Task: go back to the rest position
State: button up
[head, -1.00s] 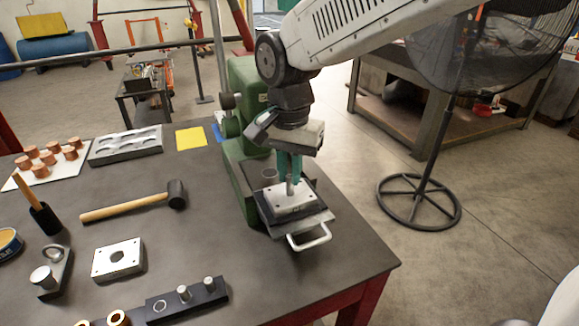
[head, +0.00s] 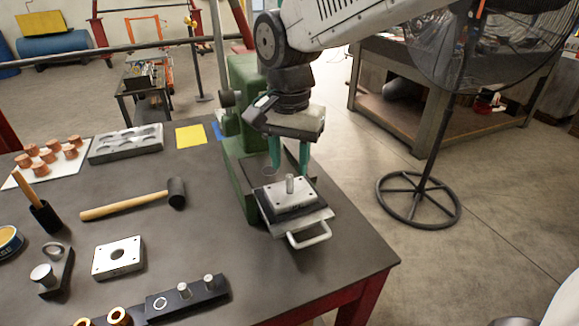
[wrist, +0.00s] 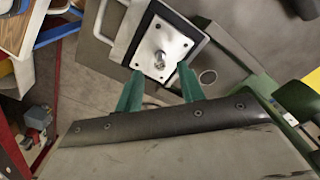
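My gripper (head: 288,168) is open and empty, with its two green fingers pointing down. It hangs just above a square metal mould plate (head: 276,197) on the green press at the table's right side. An upright metal pin (head: 290,184) stands in the plate. In the wrist view my gripper (wrist: 160,86) has its fingers apart, and the pin (wrist: 159,60) stands in the plate (wrist: 170,38) beyond the fingertips, clear of them.
The green press column (head: 245,95) stands close to my arm. A hammer (head: 140,204), a second plate with a hole (head: 118,258), a pin block (head: 187,300) and copper pieces (head: 50,152) lie on the table. A large fan (head: 440,130) stands to the right.

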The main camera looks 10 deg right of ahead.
notch_tip(320, 180, up, 4)
jog(key=shift+r, duration=0.6)
jog(key=shift+s+f+n, duration=0.1)
jog(key=shift+n, duration=0.6)
jog(key=s+d+f+n, duration=0.2)
jog(key=s+d, duration=0.7)
jog(key=d, duration=0.1)
jog(key=s+d+f+n+t, duration=0.1)
jog(key=s+d+f+n, duration=0.1)
jog(key=s+d, duration=0.8)
jog(key=shift+s+d+f, duration=0.15)
jog(key=shift+d+f, duration=0.05)
jog(key=shift+d, duration=0.2)
